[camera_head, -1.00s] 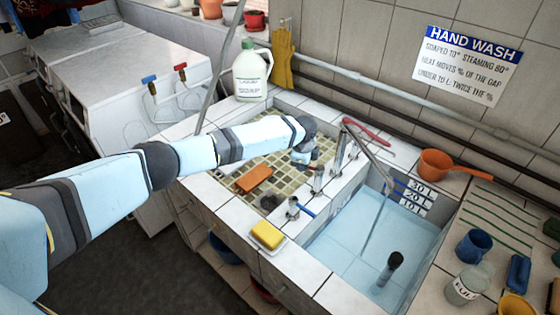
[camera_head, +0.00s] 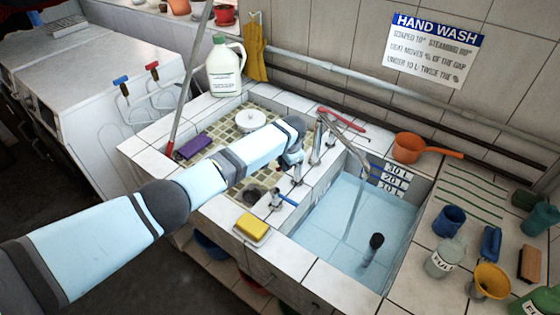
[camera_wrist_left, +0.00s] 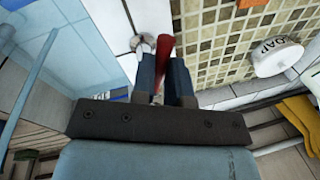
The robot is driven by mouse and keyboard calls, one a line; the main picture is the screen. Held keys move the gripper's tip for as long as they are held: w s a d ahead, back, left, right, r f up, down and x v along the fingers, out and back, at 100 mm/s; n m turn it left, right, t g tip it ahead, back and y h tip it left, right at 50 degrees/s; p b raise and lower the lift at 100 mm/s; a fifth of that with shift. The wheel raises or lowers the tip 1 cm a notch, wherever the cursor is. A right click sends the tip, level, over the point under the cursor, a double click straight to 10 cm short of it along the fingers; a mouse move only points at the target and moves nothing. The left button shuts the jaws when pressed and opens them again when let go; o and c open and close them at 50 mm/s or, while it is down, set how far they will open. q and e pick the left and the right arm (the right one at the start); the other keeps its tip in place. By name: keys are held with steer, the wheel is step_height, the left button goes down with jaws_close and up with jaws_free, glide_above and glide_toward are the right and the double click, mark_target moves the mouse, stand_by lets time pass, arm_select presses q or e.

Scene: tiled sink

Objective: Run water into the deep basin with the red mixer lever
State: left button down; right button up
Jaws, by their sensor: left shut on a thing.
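The deep basin (camera_head: 310,238) is pale blue, with 30, 20 and 10 marks on its far wall. A chrome spout (camera_head: 345,140) hangs over it, and a thin pale streak (camera_head: 355,205) below its tip looks like running water. My left gripper (camera_head: 295,166) is at the row of chrome fittings on the ledge left of the basin; its fingers are mostly hidden in the head view. In the left wrist view my left gripper (camera_wrist_left: 163,80) is shut on the red lever (camera_wrist_left: 164,55), which stands between its dark fingers. My right gripper is not in view.
The tan tiled shallow basin (camera_head: 212,158) lies under my left arm. A blue-handled tap (camera_head: 281,199) and a yellow sponge (camera_head: 250,227) are near the front. A dark upright post (camera_head: 372,248) stands in the deep basin. An orange scoop (camera_head: 410,148) and several cups crowd the right counter.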

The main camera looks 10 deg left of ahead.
arm_select(q)
steer(key=shift+s+d+n, duration=0.1)
steer(key=shift+d+n, duration=0.05)
steer(key=shift+n, duration=0.15)
stand_by(0.4)
steer(key=c, duration=1.1)
jaws_free()
steer(key=r, duration=0.4)
steer(key=s+d+r, duration=0.1)
steer(key=r, duration=0.4)
steer(key=s+d+r, duration=0.1)
steer(key=r, duration=0.3)
steer(key=shift+r+b, duration=0.3)
steer(key=shift+r, duration=0.05)
